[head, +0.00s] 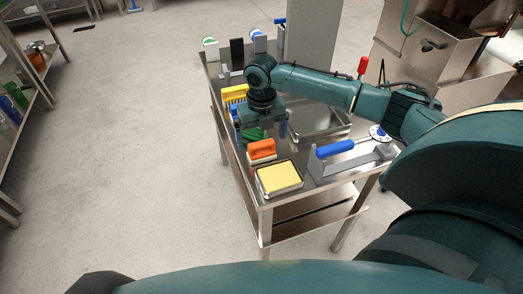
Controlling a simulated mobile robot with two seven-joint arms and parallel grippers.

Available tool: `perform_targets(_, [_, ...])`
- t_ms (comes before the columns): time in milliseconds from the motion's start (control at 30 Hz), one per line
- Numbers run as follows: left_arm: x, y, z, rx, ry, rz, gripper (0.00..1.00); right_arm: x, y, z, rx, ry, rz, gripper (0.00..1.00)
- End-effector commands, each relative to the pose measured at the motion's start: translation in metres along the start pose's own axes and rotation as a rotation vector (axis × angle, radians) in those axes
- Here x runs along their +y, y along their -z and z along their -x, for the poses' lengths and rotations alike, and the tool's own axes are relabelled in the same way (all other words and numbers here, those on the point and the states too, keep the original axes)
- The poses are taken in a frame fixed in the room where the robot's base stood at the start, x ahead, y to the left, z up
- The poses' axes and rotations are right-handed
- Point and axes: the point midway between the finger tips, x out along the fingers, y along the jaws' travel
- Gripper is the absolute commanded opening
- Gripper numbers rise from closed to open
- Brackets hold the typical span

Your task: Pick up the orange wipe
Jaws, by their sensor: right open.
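The orange wipe (262,150) is a small block with an orange top and a paler lower part. It lies near the front left part of the metal table (310,189). My right gripper (262,137) is open and points down, just behind the wipe in the head view. Its fingers are spread to the left and right. A green item (255,133) shows between the fingers, partly hidden by the gripper. I cannot tell the gripper's exact height above the table. My left gripper is not in view.
A tray with a yellow pad (279,177) sits in front of the wipe. A blue-handled tool (335,147) lies to the right. A shallow metal tray (322,122) lies behind it. A yellow brush (235,94) stands behind left. The floor left of the table is clear.

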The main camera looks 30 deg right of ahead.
Motion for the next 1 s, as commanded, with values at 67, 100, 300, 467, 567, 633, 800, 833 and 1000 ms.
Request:
perform_targets(67, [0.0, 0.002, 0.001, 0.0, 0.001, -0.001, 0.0, 0.0, 0.002, -0.009, 0.004, 0.001, 0.0, 0.98])
perform_targets(100, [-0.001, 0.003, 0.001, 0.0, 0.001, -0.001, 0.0, 0.0, 0.002, -0.015, 0.005, 0.002, 0.0, 0.98])
perform_targets(300, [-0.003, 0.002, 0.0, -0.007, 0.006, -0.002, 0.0, 0.0, 0.003, -0.044, 0.003, 0.0, 0.0, 0.98])
perform_targets(467, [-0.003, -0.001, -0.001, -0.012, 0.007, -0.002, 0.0, 0.0, 0.002, -0.05, 0.0, 0.001, 0.001, 0.98])
perform_targets(567, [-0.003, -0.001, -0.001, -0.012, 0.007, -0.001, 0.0, 0.0, 0.002, -0.05, 0.0, 0.001, 0.001, 0.98])
perform_targets(633, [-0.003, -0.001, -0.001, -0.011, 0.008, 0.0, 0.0, 0.0, 0.002, -0.05, 0.0, 0.001, 0.001, 0.97])
perform_targets(800, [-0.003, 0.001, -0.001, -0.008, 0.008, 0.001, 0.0, 0.0, 0.002, -0.05, 0.0, 0.001, 0.0, 0.83])
perform_targets(833, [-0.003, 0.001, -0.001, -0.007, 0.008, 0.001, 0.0, 0.0, 0.002, -0.05, 0.0, 0.001, 0.0, 0.8])
perform_targets(1000, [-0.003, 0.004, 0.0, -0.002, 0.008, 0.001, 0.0, 0.0, 0.002, -0.05, 0.0, 0.001, 0.0, 0.66])
